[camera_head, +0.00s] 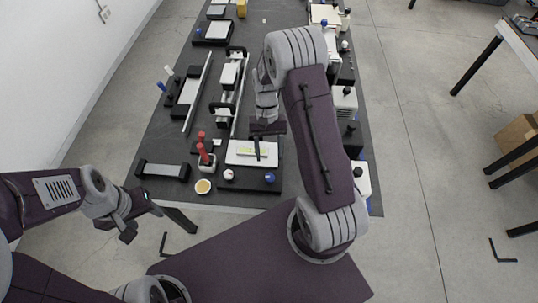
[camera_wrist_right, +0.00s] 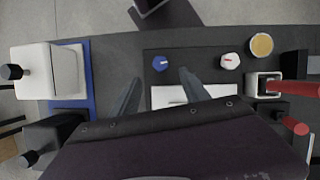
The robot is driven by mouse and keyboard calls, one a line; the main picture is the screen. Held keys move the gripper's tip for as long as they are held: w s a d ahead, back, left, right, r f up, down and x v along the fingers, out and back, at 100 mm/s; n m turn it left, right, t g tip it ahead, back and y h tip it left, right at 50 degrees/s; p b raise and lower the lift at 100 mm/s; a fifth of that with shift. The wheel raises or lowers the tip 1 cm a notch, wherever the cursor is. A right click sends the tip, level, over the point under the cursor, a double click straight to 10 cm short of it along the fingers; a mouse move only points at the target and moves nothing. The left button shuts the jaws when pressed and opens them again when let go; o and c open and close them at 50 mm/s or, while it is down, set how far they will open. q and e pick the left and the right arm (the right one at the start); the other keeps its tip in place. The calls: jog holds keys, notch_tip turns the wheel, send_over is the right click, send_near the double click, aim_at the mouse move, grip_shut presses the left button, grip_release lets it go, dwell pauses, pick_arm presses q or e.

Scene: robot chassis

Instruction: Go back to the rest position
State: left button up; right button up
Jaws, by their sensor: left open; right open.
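My left gripper (camera_head: 140,213) hangs at the lower left in the head view, off the table's near edge and over the floor. It is open and empty. My right arm reaches up over the table, and its gripper (camera_head: 267,130) is above the white-topped device (camera_head: 240,153) near the table's front. In the right wrist view the two fingers of my right gripper (camera_wrist_right: 158,98) stand apart with nothing between them. Part of the device (camera_wrist_right: 172,94) shows there behind the fingers. Whether a finger touches it I cannot tell.
The device has a blue knob (camera_head: 269,177) and a white knob (camera_head: 228,174). White boxes (camera_head: 344,100) line the table's right side. Open floor (camera_head: 420,190) lies further right.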

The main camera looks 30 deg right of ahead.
jog(key=s+a+r+n+t, duration=0.1)
jog(key=a+r+n+t, duration=0.15)
jog(key=r, duration=0.65)
jog(key=s+a+n+t+h, duration=0.1)
jog(key=s+t, duration=0.2)
jog(key=s, duration=0.3)
jog(key=shift+s+f+n, duration=0.25)
jog(key=shift+s+n, duration=0.1)
jog(key=shift+w, duration=0.1)
dwell(1.7)
